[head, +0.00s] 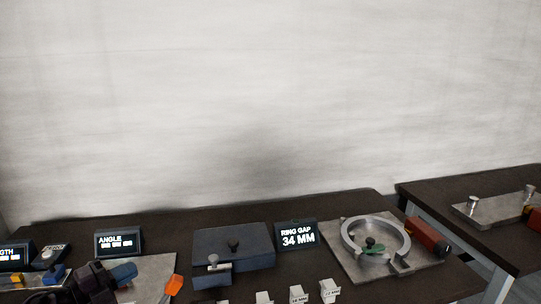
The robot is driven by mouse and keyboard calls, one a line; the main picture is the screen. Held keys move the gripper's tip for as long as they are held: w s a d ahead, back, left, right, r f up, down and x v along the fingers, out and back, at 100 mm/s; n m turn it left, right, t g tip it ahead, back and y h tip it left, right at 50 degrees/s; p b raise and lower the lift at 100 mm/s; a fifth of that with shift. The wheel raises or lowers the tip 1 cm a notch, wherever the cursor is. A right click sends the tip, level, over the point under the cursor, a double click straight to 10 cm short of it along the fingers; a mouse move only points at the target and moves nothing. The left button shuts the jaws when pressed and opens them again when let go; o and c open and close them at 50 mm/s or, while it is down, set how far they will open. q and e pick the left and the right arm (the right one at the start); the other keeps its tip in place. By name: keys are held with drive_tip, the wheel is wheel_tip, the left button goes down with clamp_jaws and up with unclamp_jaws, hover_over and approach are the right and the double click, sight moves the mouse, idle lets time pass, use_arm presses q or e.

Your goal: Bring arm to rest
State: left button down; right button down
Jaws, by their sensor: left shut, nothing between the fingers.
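My left gripper (96,281) is the dark shape at the lower left edge of the head view. It is shut and empty. It is in front of a metal plate (152,268) on the bench and hides part of it. A blue part (124,272) shows right beside the gripper; I cannot tell whether they touch. My right gripper is not in view.
The dark bench (330,209) carries an angle display (119,243), a blue-grey box (250,242), a ring gap display reading 34 MM (296,235) and a metal ring (349,242) on a plate. Small white blocks (298,294) stand at the front. A second table (440,195) is right.

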use_arm(q)
drive_tip(key=s+a+f+n+g+y, duration=0.1)
drive_tip(key=s+f+n+y, duration=0.4)
drive_tip(key=s+n+y, duration=0.45)
drive_tip(key=s+a+f+n+g+y, duration=0.1)
drive_tip(key=s+f+n+y, duration=0.5)
drive_tip(key=n, duration=0.7)
drive_tip(key=s+d+f+n+g+h, duration=0.15)
drive_tip(key=s+d+g, duration=0.25)
drive_tip(key=s, duration=0.4)
drive_tip(key=s+d+f+n+g+h, duration=0.1)
drive_tip(key=s+d+g+h, duration=0.2)
drive_tip(key=s, duration=0.6)
drive_tip(key=w+f+m+t, duration=0.1)
drive_tip(key=w+f+t, duration=0.6)
drive_tip(key=f, duration=0.3)
drive_tip(key=shift+w+f+y, duration=0.2)
drive_tip(key=shift+w+y, duration=0.15)
drive_tip(key=shift+y, duration=0.05)
